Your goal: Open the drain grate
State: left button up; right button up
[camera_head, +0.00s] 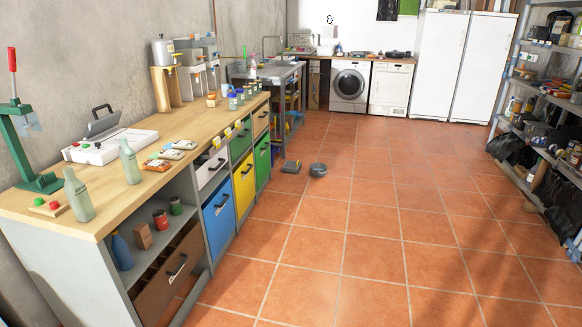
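I cannot pick out a drain grate with certainty in this view. A small dark grey, flat, squarish object (291,167) lies on the tiled floor just right of the workbench's far end. A grey rounded object (318,170) sits on the floor right beside it. Both are too small to tell what they are. Neither of my grippers is in view.
A long wooden workbench (112,194) with coloured drawers, bottles and a green press (25,150) runs along the left. Open floor (370,235) fills the middle. Loaded shelves (545,88) line the right. A washing machine (350,85) and white tall cabinets (462,65) stand at the back.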

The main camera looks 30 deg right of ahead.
aim_at(293, 165)
jog(key=i+l+z, duration=0.6)
jog(key=i+l, duration=0.2)
jog(key=i+l+z, duration=0.3)
jog(key=i, duration=0.2)
jog(key=i+z, duration=0.3)
jog(key=i, duration=0.15)
jog(key=i+z, duration=0.3)
jog(key=i, duration=1.1)
jog(key=i+l+u, duration=0.1)
jog(key=i, duration=0.85)
jog(key=i+l, duration=0.1)
jog(key=i, duration=0.8)
jog(key=i+l+u, duration=0.1)
jog(key=i, duration=0.8)
